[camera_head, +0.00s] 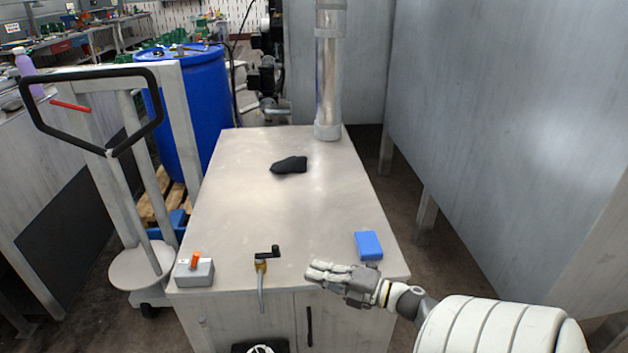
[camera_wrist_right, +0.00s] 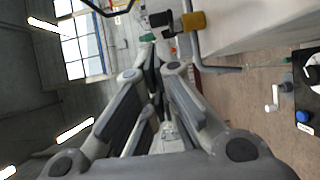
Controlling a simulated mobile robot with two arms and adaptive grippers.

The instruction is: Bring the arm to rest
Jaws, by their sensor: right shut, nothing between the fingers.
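My right gripper (camera_head: 314,271) comes in from the lower right in the head view, at the front edge of the grey cabinet table (camera_head: 240,190). Its fingers point left and are closed together with nothing between them. In the wrist view the fingers of my right gripper (camera_wrist_right: 158,62) come together at the tips. My right arm's white sleeve fills the lower right of the head view. My left gripper is not in view.
A blue block (camera_head: 369,246) lies just behind my right gripper. A black-and-yellow crank (camera_head: 262,264) is left of the fingertips. A grey switch box (camera_head: 194,273) and a black object (camera_head: 289,165) are on the table. A grey panel (camera_head: 500,130) stands right.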

